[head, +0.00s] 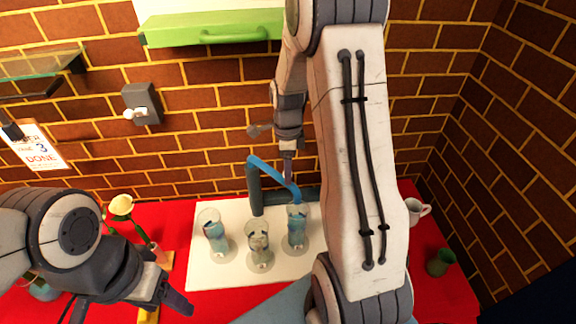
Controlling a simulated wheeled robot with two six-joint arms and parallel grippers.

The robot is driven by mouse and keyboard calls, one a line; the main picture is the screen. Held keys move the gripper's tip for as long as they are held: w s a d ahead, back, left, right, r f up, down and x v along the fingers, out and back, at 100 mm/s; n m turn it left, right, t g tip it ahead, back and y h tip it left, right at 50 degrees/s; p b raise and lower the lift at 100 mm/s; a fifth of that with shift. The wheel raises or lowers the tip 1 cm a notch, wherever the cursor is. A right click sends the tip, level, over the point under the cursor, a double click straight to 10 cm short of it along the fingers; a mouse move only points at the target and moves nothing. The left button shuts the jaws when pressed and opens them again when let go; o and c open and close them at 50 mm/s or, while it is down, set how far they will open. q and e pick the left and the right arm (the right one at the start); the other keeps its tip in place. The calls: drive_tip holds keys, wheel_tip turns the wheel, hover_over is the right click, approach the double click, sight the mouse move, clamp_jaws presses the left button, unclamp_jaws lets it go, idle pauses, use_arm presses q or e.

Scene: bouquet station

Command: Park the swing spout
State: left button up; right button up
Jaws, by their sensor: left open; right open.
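The blue swing spout (272,173) is joined to a dark teal post (254,188) at the back of the white board. Its arm slopes down to the right, and its end is over or just behind the right-hand glass (297,228). My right gripper (288,170) is open and points down beside the spout's sloping arm; I cannot tell whether it touches. My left gripper (130,306) is open and empty at the lower left, away from the spout.
Two more glasses, a left one (213,232) and a middle one (258,243), stand on the white board (205,272). A pale flower (122,206) stands near my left arm. A white mug (416,210) and a green cup (440,262) are at the right. A brick wall closes the back.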

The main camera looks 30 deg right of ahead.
drive_tip(key=shift+f, duration=0.1)
clamp_jaws()
idle(1.4)
